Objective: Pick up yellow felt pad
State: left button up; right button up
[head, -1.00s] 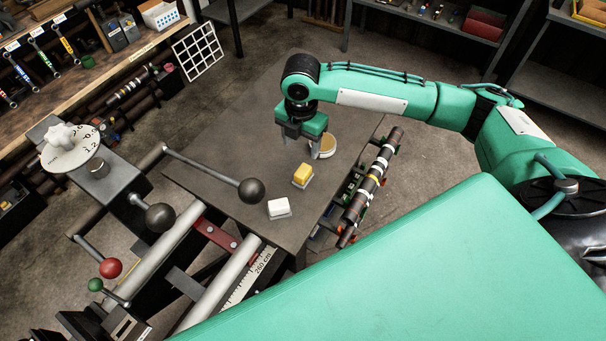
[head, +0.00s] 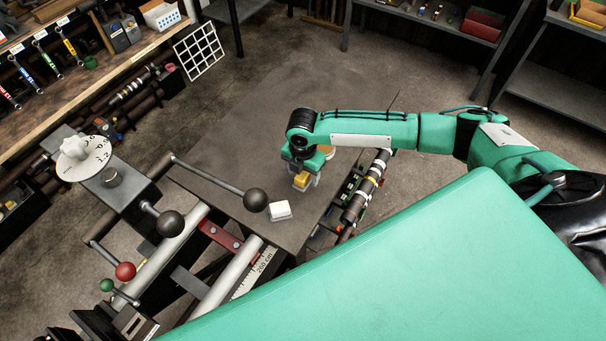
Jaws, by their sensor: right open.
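The yellow felt pad (head: 301,179) is a small yellow block with a pale base on the dark grey tabletop (head: 228,168). My right gripper (head: 305,183) is open and pointing down at the yellow pad, with its fingers beside the pad. The fingers and wrist cover part of the pad, and I cannot tell whether they touch it. My left gripper is not in view.
A white pad (head: 279,210) lies just in front of the yellow one. A round tan-topped item (head: 327,151) is partly hidden behind my right wrist. A lever with a dark ball knob (head: 255,200) reaches over the tabletop.

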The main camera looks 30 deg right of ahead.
aim_at(303, 174)
jog(key=shift+f, duration=0.85)
jog(key=c, duration=1.1)
jog(key=shift+r, duration=0.1)
notch_tip(303, 174, up, 20)
jog(key=b, duration=0.4)
